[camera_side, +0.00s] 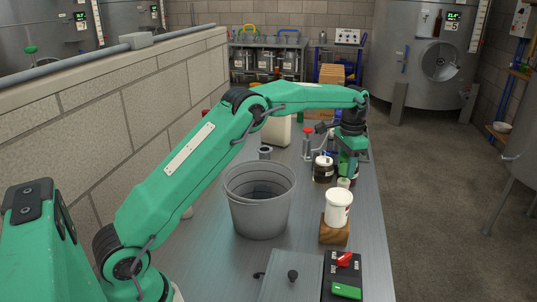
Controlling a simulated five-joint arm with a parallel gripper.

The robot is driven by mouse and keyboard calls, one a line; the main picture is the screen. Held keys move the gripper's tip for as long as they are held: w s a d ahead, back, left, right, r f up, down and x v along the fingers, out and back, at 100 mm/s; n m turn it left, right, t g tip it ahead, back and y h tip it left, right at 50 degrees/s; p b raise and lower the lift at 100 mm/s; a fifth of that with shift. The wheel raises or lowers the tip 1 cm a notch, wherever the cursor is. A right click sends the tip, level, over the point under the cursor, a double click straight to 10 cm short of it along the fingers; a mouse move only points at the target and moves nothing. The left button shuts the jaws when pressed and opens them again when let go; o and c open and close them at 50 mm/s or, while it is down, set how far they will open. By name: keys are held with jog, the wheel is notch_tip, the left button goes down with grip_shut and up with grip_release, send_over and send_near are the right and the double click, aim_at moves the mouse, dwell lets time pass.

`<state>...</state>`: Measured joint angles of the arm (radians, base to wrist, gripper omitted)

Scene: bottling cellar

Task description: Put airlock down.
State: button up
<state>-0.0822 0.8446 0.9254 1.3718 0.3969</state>
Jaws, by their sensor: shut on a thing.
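My gripper (346,172) points down above the right part of the bench. It is shut on a small pale piece (343,183), which I take to be the airlock. Only its lower end shows below the fingers, and its shape is too small to make out. The piece is just behind a white tub (338,207) that stands on a wooden block (334,234). I cannot tell whether the piece touches anything below it.
A dark jar with a pale lid (323,170) stands close left of my gripper, with a red-topped bottle (308,142) behind. A grey bucket (258,212) stands mid-bench (371,235). In front are a grey board (291,285) and a black unit (342,276) with red and green parts.

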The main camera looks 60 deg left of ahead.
jog(key=shift+f, duration=4.35)
jog(key=shift+f, duration=0.2)
jog(key=o, duration=1.1)
jog(key=shift+r, duration=0.15)
notch_tip(320, 180, up, 12)
jog(key=shift+f, duration=0.1)
jog(key=shift+r, duration=0.2)
